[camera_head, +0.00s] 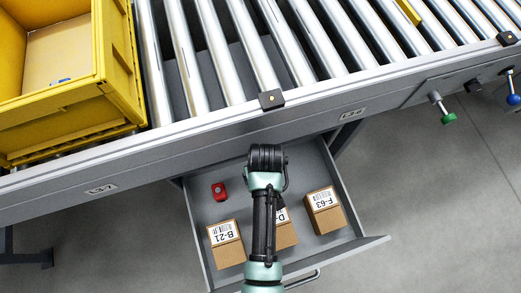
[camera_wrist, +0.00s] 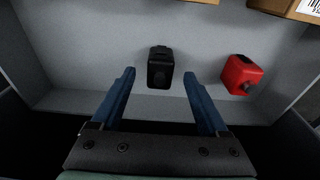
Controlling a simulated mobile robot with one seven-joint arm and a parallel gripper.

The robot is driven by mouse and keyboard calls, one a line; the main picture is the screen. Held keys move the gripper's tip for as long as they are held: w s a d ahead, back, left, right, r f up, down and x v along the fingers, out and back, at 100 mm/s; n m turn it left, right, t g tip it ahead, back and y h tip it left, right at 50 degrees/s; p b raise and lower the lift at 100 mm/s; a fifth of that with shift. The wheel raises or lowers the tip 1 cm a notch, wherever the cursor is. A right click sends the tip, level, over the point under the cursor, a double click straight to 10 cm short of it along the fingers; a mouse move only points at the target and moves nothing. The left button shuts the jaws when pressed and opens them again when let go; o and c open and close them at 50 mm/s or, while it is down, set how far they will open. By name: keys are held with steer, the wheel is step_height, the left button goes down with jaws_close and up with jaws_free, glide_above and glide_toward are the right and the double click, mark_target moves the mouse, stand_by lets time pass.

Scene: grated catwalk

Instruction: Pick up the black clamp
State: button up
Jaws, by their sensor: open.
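The black clamp (camera_wrist: 160,67) stands on the grey drawer floor in the wrist view, just beyond and between my fingertips. My gripper (camera_wrist: 160,78) is open, with its two blue fingers spread to either side of the near end of the clamp and nothing held. Whether the fingers are at the clamp's height is hard to tell. In the head view my arm hides the clamp, and the gripper's fingers do not show there.
The open drawer (camera_head: 335,243) under the roller conveyor (camera_head: 215,65) also holds a red block-like object (camera_head: 219,192) and cardboard boxes labelled B-21 (camera_head: 226,243), D and F-63 (camera_head: 325,210). A yellow crate (camera_head: 115,75) sits on the conveyor. The conveyor's edge overhangs the drawer's back.

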steer(key=shift+f, duration=0.6)
steer(key=shift+w, duration=0.1)
jaws_close()
steer(key=shift+r, duration=0.1)
steer(key=shift+r, duration=0.1)
